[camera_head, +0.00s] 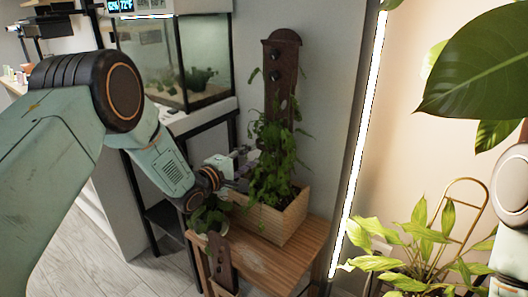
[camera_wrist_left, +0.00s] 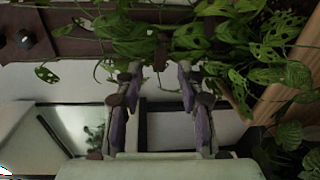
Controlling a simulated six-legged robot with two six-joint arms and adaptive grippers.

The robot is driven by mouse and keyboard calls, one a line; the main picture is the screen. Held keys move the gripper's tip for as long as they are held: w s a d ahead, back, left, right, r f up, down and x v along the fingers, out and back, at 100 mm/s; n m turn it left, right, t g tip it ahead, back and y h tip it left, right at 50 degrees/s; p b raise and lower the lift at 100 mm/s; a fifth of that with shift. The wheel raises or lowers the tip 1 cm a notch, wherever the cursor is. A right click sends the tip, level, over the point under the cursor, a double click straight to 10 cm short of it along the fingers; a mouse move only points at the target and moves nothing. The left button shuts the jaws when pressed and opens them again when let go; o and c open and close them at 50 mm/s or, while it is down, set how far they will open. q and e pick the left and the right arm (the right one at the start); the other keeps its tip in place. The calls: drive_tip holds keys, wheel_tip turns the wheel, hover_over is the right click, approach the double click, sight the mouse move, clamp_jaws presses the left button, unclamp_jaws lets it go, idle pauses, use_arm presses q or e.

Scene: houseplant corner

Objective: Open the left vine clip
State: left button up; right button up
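My left gripper (camera_head: 243,160) reaches in from the left to the vine (camera_head: 270,165), which climbs a brown board (camera_head: 282,62) in a wooden planter (camera_head: 282,219). In the left wrist view my left gripper (camera_wrist_left: 158,82) is open, its two fingers apart with nothing between them. A small brown piece (camera_wrist_left: 160,52) hangs among the leaves just ahead of the fingertips, between their lines; it may be the vine clip, but leaves hide most of it. I cannot make out the clip in the head view. My right gripper is out of view.
The planter stands on a wooden table (camera_head: 292,262). A glass tank (camera_head: 203,60) stands behind my left arm. A small potted plant (camera_head: 209,216) sits left of the planter. A lit strip (camera_head: 358,150) and leafy plants (camera_head: 425,245) are on the right.

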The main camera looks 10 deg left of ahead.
sight(265, 149)
use_arm(q)
drive_tip(key=b+x, duration=0.1)
drive_tip(key=x, duration=0.1)
drive_tip(key=b+x, duration=0.1)
drive_tip(key=x, duration=0.1)
drive_tip(key=shift+w+d+f, duration=0.1)
drive_tip(key=shift+w+f, duration=0.15)
drive_tip(key=shift+w, duration=0.05)
drive_tip(key=shift+b+x, duration=0.45)
drive_tip(key=shift+x, duration=0.7)
drive_tip(key=shift+r, duration=0.15)
clamp_jaws()
